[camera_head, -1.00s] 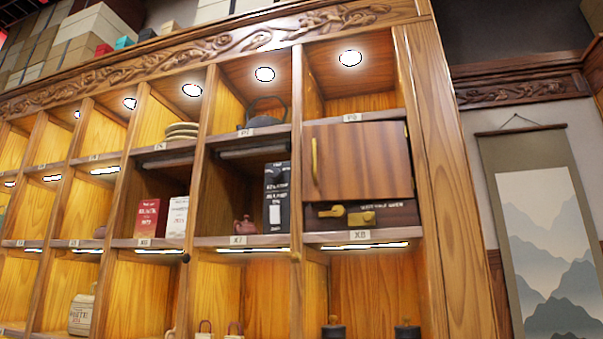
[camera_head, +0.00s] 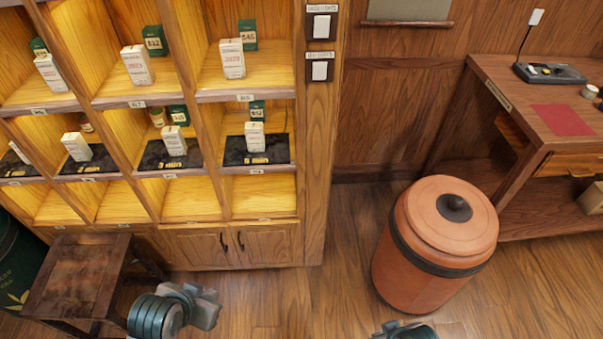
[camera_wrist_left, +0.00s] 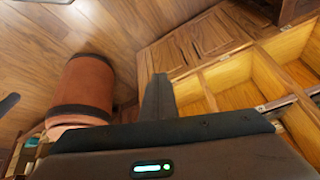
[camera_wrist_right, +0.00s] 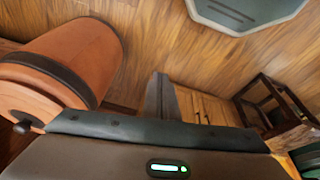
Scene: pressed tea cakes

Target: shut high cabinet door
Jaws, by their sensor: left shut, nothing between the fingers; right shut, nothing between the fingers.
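The high cabinet door is outside all the current views. The head view now looks down at the lower part of the shelf wall (camera_head: 315,170). My left gripper (camera_wrist_left: 160,82) is shut and empty in the left wrist view, with the shelf compartments beyond it on the right. My right gripper (camera_wrist_right: 160,82) is shut and empty in the right wrist view, over the floor side of the room. Parts of my arms show at the bottom edge of the head view, well apart from the shelf.
A terracotta lidded jar (camera_head: 425,250) stands on the floor at the right. A dark wooden stool (camera_head: 75,275) is at the lower left. Low cabinet doors (camera_head: 200,248) look shut. A desk (camera_head: 510,95) is at the far right.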

